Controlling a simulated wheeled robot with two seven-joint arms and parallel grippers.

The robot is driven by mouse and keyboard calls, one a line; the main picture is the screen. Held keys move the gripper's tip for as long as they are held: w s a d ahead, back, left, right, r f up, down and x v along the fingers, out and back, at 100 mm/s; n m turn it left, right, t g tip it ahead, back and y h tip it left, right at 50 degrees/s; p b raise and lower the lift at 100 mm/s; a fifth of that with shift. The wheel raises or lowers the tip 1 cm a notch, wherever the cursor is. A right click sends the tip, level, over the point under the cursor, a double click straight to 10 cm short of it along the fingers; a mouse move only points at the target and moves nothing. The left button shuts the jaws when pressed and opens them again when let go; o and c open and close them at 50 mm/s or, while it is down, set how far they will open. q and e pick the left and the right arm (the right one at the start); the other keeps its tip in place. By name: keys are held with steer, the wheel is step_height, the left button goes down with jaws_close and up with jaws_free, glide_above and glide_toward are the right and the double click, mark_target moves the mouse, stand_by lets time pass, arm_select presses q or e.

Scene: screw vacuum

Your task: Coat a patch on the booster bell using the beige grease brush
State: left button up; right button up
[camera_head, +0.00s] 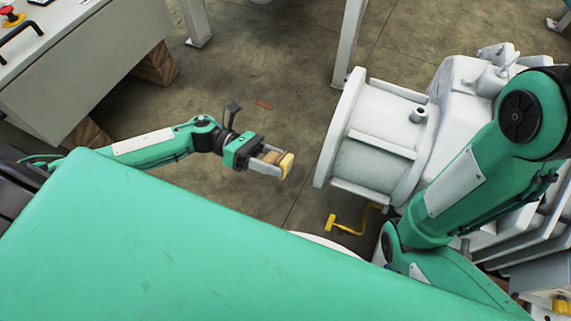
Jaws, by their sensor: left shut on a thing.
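My left gripper (268,158) reaches in from the left and is shut on the beige grease brush (286,164). The brush shows as a small beige and yellow piece at the fingertips, pointing right. It is held in the air over the floor, apart from the machine. A large white flanged cylinder (375,130), which looks like the booster bell, stands to the right of the gripper with a gap between them. My right arm crosses in front of the machine at the right; its gripper is not visible.
A grey cabinet (100,70) with a red button (8,10) stands at upper left on wooden blocks. White posts (350,40) rise behind. A yellow crank handle (350,228) lies below the cylinder. Open floor (270,60) shows between cabinet and machine.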

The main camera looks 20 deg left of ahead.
arm_select(q)
steer(key=shift+a, duration=0.25)
steer(key=shift+a, duration=1.5)
steer(key=shift+w, duration=0.1)
